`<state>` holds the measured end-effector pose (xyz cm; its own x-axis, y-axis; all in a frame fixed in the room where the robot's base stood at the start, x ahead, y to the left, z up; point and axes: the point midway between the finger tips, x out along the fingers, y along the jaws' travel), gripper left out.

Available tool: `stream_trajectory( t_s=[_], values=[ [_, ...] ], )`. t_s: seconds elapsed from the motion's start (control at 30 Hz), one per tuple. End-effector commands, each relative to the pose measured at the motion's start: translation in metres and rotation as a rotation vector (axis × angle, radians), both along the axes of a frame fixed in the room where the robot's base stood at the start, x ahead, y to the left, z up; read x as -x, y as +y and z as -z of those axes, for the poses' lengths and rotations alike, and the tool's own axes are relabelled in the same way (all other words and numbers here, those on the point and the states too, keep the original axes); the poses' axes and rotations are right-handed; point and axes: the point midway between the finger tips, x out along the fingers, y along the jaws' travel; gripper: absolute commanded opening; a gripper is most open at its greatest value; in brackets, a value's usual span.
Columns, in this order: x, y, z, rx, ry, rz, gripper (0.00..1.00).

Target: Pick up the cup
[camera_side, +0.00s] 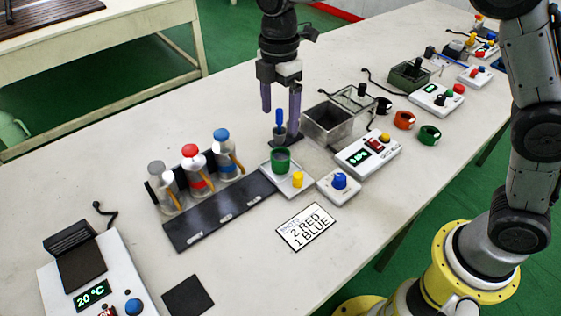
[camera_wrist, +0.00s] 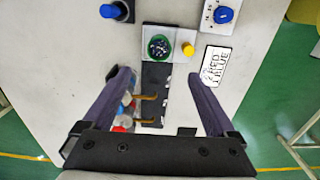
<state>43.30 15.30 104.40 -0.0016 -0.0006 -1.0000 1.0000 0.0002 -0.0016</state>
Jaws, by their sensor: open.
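A green cup (camera_side: 280,160) stands upright on a pale square plate (camera_side: 296,189) beside a small yellow knob. In the wrist view the green cup (camera_wrist: 158,47) shows from above, with a dark, speckled inside; what is in it I cannot tell. My gripper (camera_side: 281,112) is open and empty, fingers pointing down above the table behind the cup in the side view. In the wrist view my gripper (camera_wrist: 160,78) has its fingers spread wide, with the cup beyond the fingertips, untouched. Black, orange (camera_side: 404,120) and green mugs (camera_side: 430,135) stand farther right.
A blue-topped dark stand (camera_side: 279,128) is close behind the cup. A dark rack (camera_side: 222,214) holds bottles with grey, red and blue caps. A metal bin (camera_side: 331,124), a scale (camera_side: 368,158), a blue-knob box (camera_side: 339,186) and a card (camera_side: 306,226) reading "2 RED 1 BLUE" are nearby.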

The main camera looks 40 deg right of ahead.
Motion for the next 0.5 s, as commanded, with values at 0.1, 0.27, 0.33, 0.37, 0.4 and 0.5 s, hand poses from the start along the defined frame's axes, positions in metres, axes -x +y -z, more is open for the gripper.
stream_trajectory(
  t_s=[0.1, 0.27, 0.33, 0.37, 0.4, 0.5],
  values=[
    [0.002, -0.001, 0.020, 0.002, 0.005, 0.000, 0.92],
    [0.002, -0.001, 0.050, 0.001, 0.004, 0.001, 0.92],
    [0.001, -0.001, 0.061, 0.001, 0.003, 0.001, 0.92],
    [0.001, -0.001, 0.065, 0.000, 0.001, 0.002, 0.92],
    [0.001, -0.001, 0.069, 0.001, 0.002, 0.002, 0.92],
    [0.001, -0.001, 0.076, 0.000, 0.000, 0.002, 0.92]
  ],
)
